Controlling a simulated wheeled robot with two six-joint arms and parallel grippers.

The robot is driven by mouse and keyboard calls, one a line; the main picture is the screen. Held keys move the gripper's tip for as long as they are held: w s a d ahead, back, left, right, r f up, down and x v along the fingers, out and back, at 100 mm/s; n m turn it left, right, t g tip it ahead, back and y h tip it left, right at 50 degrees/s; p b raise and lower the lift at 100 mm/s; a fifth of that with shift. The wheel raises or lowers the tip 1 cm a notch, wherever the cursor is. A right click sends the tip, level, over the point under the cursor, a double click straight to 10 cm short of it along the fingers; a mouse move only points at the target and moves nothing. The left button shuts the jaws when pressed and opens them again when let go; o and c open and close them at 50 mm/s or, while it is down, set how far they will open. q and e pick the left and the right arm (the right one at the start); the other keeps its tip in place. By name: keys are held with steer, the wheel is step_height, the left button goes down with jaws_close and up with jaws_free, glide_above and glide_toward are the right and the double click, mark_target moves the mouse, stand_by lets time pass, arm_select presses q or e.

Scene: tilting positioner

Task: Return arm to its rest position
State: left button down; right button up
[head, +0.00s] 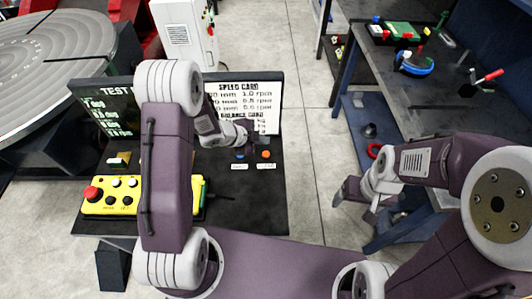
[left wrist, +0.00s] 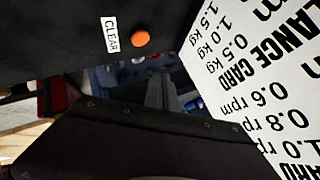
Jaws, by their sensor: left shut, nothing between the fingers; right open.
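My left arm reaches over the dark console (head: 262,205). My left gripper (head: 254,147) is shut and empty in the head view, above the panel close to a blue button (head: 240,155) and an orange button (head: 266,154). The left wrist view shows the orange button (left wrist: 140,39) beside a CLEAR label (left wrist: 111,35); I cannot tell the height of the gripper above the panel. My right gripper (head: 357,202) is open and empty at the right, over the floor beside the blue workbench.
A speed card (head: 245,100) stands upright right behind my left gripper. A TEST board (head: 108,112) stands left of it. A yellow pendant (head: 113,196) with a red button lies on the console. A round table (head: 50,50) is at left, a workbench (head: 440,85) with tools at right.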

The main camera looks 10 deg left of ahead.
stand_by(0.4)
arm_select(q)
steer(key=shift+d+r, duration=0.15)
step_height(320, 180, up, 12)
steer(key=w+n+t+y, duration=0.2)
steer(key=t, duration=0.1)
steer(key=s+a+f+n+g+y, duration=0.1)
steer(key=s+a+f+n+g, duration=0.1)
steer(key=s+n, duration=0.3)
steer(key=s+a+f+n+g+y, duration=0.1)
steer(key=s+n, duration=0.4)
steer(key=s, duration=0.5)
steer(key=s+a+f+n+g+y, duration=0.2)
steer(key=s+a+f+n+g, duration=0.1)
steer(key=s, duration=0.5)
steer(key=a+n+g, duration=0.1)
steer(key=n+g, duration=0.1)
steer(key=n, duration=0.1)
steer(key=shift+s+f+g, duration=0.15)
steer(key=shift+s+g, duration=0.15)
